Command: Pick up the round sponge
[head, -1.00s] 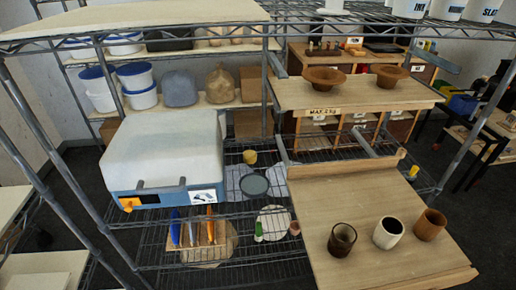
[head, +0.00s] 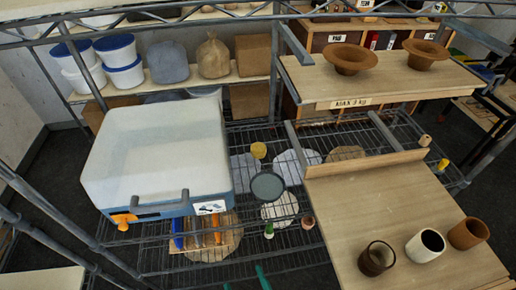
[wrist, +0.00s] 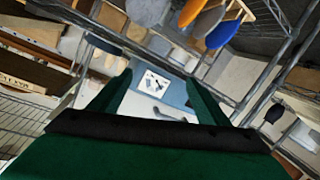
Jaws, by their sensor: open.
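A small yellow round piece (head: 258,150), which looks like the round sponge, sits on the wire shelf right of the white-and-blue box, behind a dark round disc (head: 267,186). I cannot make it out surely in the wrist view. My gripper (wrist: 158,78) has two green fingers spread apart with nothing between them. Past the fingers, the wrist view shows the box's blue front with its white label (wrist: 154,82). In the head view only green fingertips (head: 245,277) show at the bottom edge, in front of the shelf and well apart from the yellow piece.
The box (head: 160,150) stands left on the wire shelf. Tools with blue and orange handles stand in a wooden rack (head: 205,252) below it. A wooden board (head: 400,215) with three cups is at right. Shelf posts and rails frame the opening.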

